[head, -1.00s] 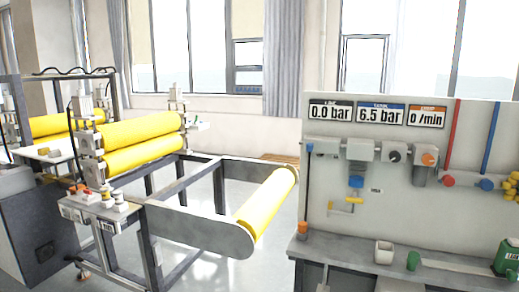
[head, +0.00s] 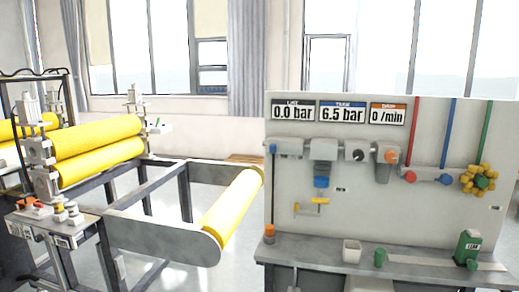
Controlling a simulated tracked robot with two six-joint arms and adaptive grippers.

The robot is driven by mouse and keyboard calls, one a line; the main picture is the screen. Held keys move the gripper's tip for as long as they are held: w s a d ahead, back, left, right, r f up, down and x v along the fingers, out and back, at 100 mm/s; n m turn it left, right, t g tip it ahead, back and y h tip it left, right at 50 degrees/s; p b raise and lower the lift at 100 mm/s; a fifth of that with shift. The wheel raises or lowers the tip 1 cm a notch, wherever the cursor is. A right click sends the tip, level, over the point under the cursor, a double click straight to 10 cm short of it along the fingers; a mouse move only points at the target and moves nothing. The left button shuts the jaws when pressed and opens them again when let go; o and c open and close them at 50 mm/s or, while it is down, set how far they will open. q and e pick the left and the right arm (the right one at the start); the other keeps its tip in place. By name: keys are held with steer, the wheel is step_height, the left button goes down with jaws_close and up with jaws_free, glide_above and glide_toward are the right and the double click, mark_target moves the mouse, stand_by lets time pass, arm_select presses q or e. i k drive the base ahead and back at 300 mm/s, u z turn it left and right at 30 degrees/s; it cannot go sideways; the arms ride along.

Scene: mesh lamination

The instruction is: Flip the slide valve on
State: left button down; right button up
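The grey air panel (head: 340,195) stands at the right with a row of fittings across its upper part. A small fitting (head: 272,148) sits at the left end of the row, and a dark vertical line runs down from it. Further right are a grey unit with a blue bowl (head: 321,181), a dark round knob (head: 358,155) and a unit with an orange knob (head: 391,157). I cannot tell which fitting is the slide valve. The line display (head: 292,111) reads 0.0 bar and the tank display (head: 342,112) reads 6.5 bar. Neither gripper is in view.
A yellow handle (head: 318,201) hangs low on the panel. A white cup (head: 352,251) and a green device (head: 468,248) stand on the bench ledge (head: 310,247). The laminator with yellow rollers (head: 98,138) fills the left, its front roller (head: 232,212) close to the panel.

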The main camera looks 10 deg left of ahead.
mark_target(272, 147)
steer(key=i, duration=0.85)
